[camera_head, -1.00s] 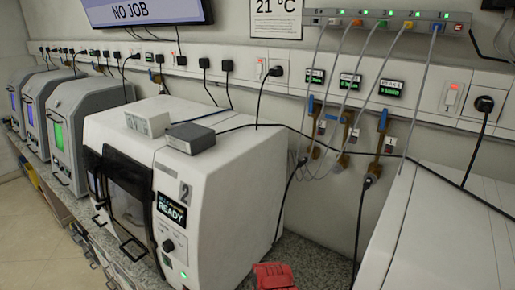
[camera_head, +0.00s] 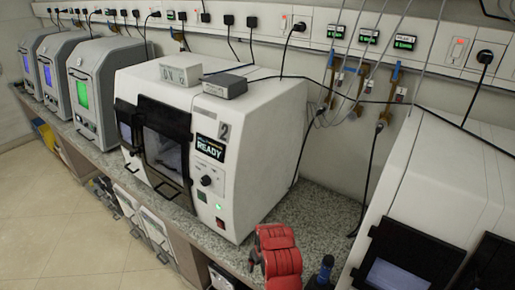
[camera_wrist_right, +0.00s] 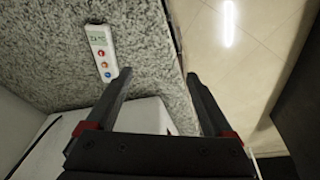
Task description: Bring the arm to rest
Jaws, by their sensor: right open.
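My right gripper (camera_wrist_right: 158,76) shows in the right wrist view with its two dark fingers spread apart. Nothing is between the fingertips. Its tips lie over the front edge of a speckled counter, with the pale floor to the right. No gripper fingers show in the head view. My left gripper is not in view.
A small white handheld device (camera_wrist_right: 101,50) with coloured buttons lies on the speckled counter (camera_head: 325,222). The white machine marked 2 (camera_head: 225,150) stands on the counter. Another white machine (camera_head: 455,180) is at right. Tiled floor (camera_head: 60,215) is clear at left.

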